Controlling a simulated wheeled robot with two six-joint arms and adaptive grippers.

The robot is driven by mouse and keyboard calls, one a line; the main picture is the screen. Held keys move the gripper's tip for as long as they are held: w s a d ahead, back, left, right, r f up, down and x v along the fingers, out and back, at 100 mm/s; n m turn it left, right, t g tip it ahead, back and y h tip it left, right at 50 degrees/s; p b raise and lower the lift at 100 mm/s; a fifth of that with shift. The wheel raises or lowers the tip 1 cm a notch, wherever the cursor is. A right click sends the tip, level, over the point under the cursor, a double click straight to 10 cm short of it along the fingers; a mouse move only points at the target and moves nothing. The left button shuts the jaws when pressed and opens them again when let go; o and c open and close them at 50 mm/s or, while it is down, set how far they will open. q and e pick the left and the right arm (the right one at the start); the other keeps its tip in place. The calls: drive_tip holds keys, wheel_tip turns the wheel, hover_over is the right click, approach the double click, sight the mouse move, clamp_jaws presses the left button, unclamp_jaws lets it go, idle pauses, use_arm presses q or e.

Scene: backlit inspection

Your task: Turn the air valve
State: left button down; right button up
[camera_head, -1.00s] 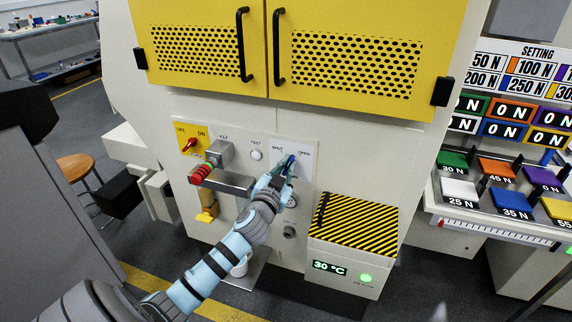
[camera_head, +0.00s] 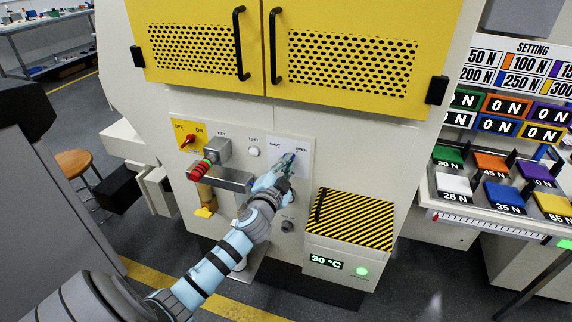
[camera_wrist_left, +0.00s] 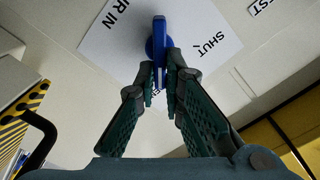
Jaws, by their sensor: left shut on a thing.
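The air valve has a blue handle (camera_wrist_left: 160,52) in front of a white plate (camera_wrist_left: 205,35) marked "SHUT" and "AIR IN" in the left wrist view. In the head view the plate (camera_head: 304,147) is on the machine front, under the yellow doors, with "SHUT" and "OPEN" labels. My left gripper (camera_head: 288,160) is at the valve and covers most of the handle there. In the left wrist view my left gripper (camera_wrist_left: 165,80) has its two fingers closed on either side of the blue handle. My right gripper is in neither view.
Left of the valve are a red switch (camera_head: 187,141) on a yellow plate, a grey key box (camera_head: 217,150) and a white test button (camera_head: 253,152). A black-and-yellow striped cover (camera_head: 350,218) juts out at lower right. Yellow doors (camera_head: 200,45) with black handles are above.

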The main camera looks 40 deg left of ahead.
use_arm(q)
drive_tip(key=c, duration=1.7)
unclamp_jaws()
drive_tip(key=v, duration=1.2)
